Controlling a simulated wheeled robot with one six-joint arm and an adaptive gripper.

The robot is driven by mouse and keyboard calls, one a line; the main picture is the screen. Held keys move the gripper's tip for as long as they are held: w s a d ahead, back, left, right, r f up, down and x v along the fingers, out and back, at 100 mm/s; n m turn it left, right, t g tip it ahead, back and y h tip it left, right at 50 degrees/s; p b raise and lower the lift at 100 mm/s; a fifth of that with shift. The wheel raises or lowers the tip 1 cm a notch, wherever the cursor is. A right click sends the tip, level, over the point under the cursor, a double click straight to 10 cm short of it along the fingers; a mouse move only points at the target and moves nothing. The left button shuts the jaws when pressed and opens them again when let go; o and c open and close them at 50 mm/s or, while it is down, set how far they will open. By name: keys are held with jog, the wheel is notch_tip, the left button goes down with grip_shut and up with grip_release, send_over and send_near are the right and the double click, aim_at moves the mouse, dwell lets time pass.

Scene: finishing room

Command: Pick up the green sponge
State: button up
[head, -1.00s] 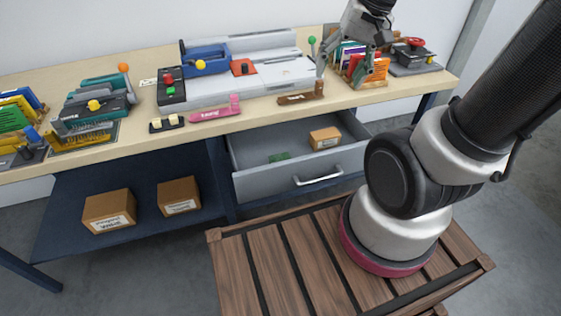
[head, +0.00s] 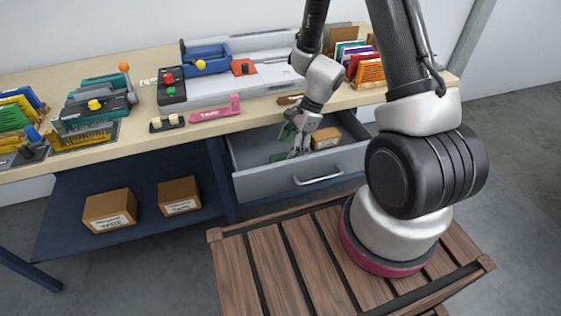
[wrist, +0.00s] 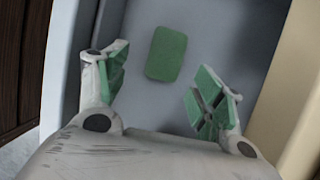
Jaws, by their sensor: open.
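The green sponge (wrist: 166,54) lies flat on the floor of the open grey drawer (head: 255,184). In the head view only a bit of the sponge (head: 277,157) shows beside my gripper. My gripper (head: 292,146) is over the drawer, pointing down, with its jaws open and empty. In the wrist view my gripper (wrist: 156,88) has its green-padded fingers spread wide. The sponge appears between and just beyond the fingertips, with neither finger seen touching it. I cannot tell the exact height of the fingers above it.
A cardboard box (head: 325,138) sits in the drawer right of my gripper; the drawer walls are close around. The workbench (head: 140,138) above holds tools and bindings. Two boxes (head: 110,210) (head: 179,196) stand on the lower shelf.

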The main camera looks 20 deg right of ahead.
aim_at(284, 157)
jog(key=x, duration=0.5)
jog(key=shift+w+f, duration=0.2)
jog(key=shift+w, duration=0.15)
jog(key=c, duration=0.8)
